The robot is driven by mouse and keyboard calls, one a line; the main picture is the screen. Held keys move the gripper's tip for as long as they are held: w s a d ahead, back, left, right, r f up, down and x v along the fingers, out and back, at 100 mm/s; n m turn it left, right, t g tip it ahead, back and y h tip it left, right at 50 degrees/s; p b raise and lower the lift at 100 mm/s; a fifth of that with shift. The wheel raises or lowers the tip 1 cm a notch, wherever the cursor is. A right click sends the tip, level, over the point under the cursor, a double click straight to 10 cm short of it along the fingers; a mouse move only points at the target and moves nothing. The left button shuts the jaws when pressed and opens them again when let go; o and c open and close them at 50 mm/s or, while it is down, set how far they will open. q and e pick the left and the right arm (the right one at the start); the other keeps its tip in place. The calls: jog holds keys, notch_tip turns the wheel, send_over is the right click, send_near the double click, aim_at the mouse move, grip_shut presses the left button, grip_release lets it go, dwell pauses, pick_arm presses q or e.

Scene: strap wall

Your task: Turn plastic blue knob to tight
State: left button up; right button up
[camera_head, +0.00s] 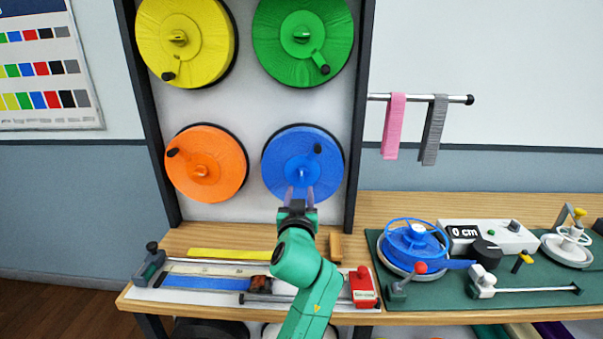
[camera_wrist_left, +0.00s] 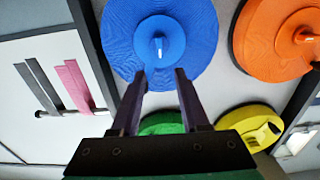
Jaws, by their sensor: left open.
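The blue strap reel (camera_head: 281,157) hangs on the wall panel at the lower right of four reels. A small blue knob (camera_head: 302,175) stands out at its centre, and the knob shows in the left wrist view (camera_wrist_left: 158,45). A black-tipped crank handle sits at the reel's upper right. My left gripper (camera_head: 299,189) is in front of the reel, just below the knob. In the left wrist view its two fingers (camera_wrist_left: 160,73) are apart with nothing between them, and the knob lies beyond their tips. Contact is not visible. My right gripper is not in view.
Orange (camera_head: 222,166), yellow (camera_head: 215,35) and green (camera_head: 335,38) reels surround the blue one. Dark posts flank the panel. A rod (camera_head: 455,99) with pink and grey straps juts out right. The bench below carries strap tools and a blue winder (camera_head: 413,243).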

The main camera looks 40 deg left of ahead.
aim_at(302, 176)
pick_arm(q)
jog(key=x, duration=0.4)
jog(key=p+x, duration=0.1)
jog(key=x, duration=0.1)
jog(key=shift+a+f, duration=0.1)
jog(key=shift+f, duration=0.2)
jog(key=x, duration=0.3)
jog(key=shift+f, duration=0.2)
jog(key=shift+w+a+r, duration=0.1)
jog(key=shift+w, duration=0.1)
jog(key=shift+a, duration=0.1)
jog(key=shift+w, duration=0.1)
grip_shut()
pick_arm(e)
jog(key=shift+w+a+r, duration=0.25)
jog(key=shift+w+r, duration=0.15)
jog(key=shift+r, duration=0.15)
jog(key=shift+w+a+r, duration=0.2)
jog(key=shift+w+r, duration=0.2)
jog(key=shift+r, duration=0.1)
